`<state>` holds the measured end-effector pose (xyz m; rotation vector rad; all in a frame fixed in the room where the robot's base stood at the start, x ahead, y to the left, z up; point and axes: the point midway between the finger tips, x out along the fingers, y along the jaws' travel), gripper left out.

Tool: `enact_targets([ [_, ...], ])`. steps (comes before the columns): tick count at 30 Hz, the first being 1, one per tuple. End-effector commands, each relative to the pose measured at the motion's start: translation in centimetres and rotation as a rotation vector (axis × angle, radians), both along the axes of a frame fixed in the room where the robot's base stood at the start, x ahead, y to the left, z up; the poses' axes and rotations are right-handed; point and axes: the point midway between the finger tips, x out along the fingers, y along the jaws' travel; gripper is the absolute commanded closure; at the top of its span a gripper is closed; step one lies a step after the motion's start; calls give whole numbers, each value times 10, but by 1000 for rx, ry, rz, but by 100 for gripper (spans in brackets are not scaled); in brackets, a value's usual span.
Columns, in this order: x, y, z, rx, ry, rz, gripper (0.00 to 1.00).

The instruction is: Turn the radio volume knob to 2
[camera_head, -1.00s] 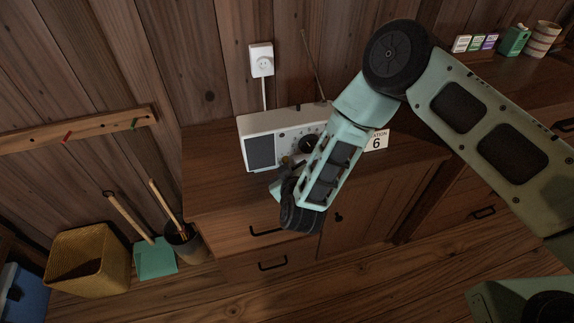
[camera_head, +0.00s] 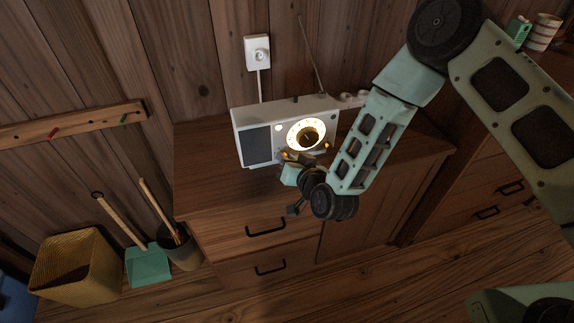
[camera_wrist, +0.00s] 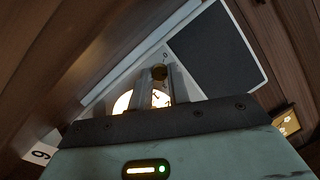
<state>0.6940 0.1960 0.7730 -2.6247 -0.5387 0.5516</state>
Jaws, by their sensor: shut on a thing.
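The white radio (camera_head: 285,110) stands on the wooden cabinet, with a dark speaker grille at its left and a round glowing dial (camera_head: 293,139) at its right. My gripper (camera_head: 292,158) is at the lower front of the radio, just below the dial, and hides part of the panel in the head view. Small marks show around the knob, too small to read surely. The lit dial also shows behind the fingers.
A wall socket (camera_head: 257,51) with a cord is behind the radio. The cabinet top (camera_head: 205,165) is clear left of the radio. A basket (camera_head: 75,268) and dustpan stand on the floor.

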Motion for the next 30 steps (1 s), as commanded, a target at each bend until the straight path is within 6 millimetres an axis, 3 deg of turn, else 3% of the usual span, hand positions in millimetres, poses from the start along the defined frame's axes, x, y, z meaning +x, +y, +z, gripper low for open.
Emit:
enact_targets([
  [15, 1, -2, -4, 325, 95, 0, 100],
  [30, 1, -2, -2, 385, 113, -1, 100],
])
